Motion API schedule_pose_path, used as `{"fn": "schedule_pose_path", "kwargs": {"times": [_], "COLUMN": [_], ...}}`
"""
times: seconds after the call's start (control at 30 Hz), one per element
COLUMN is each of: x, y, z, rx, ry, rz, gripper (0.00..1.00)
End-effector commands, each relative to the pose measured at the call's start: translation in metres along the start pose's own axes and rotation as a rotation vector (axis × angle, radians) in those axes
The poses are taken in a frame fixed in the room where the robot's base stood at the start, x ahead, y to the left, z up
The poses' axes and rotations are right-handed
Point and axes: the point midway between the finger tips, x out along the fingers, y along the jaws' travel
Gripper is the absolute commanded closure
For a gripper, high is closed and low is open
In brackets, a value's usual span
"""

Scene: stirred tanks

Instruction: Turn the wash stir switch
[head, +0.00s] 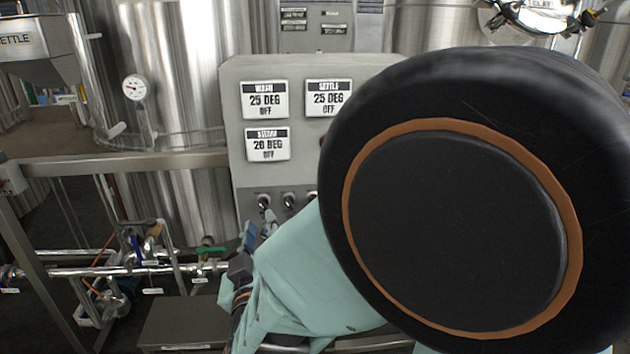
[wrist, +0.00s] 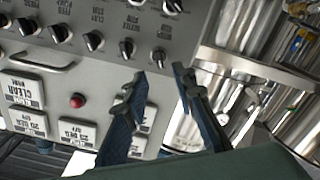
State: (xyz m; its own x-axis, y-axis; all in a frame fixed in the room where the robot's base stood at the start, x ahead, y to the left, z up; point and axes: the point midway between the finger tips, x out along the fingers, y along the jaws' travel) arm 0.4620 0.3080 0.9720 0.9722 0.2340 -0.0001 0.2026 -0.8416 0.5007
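A grey control panel (head: 238,130) stands ahead, with a row of black rotary switches low on its face. The leftmost switch there (head: 263,201) shows just above my gripper (head: 250,240). In the wrist view the panel appears upside down. My gripper (wrist: 158,80) is open, its two dark blue fingers apart and empty. A black switch (wrist: 159,57) lies just beyond the gap between the fingertips, seemingly untouched. Another switch (wrist: 128,48) is beside it to the left. The small switch labels are too blurred to tell surely which one is wash stir. My arm hides the panel's right side.
White displays for wash (head: 264,100), settle (head: 329,97) and a third (head: 267,145) all read OFF. The wrist view shows a red button (wrist: 77,100) and a bar handle (wrist: 28,63). Steel tanks stand behind; a rail and pipes (head: 130,270) run at left.

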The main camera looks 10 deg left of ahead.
Motion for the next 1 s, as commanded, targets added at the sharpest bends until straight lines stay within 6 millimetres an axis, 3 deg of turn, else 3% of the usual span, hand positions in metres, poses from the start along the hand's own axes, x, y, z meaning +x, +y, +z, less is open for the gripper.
{"fn": "schedule_pose_path", "kwargs": {"times": [0.1, 0.33, 0.77, 1.0], "x": [0.025, 0.059, 0.070, 0.070], "y": [0.001, 0.001, 0.001, 0.001], "z": [0.001, 0.001, 0.000, 0.000], "rx": [0.001, 0.002, 0.001, 0.002], "ry": [-0.001, 0.000, 0.000, 0.000], "rz": [0.004, 0.002, 0.000, 0.000], "gripper": [0.75, 0.75, 0.75, 1.00]}}
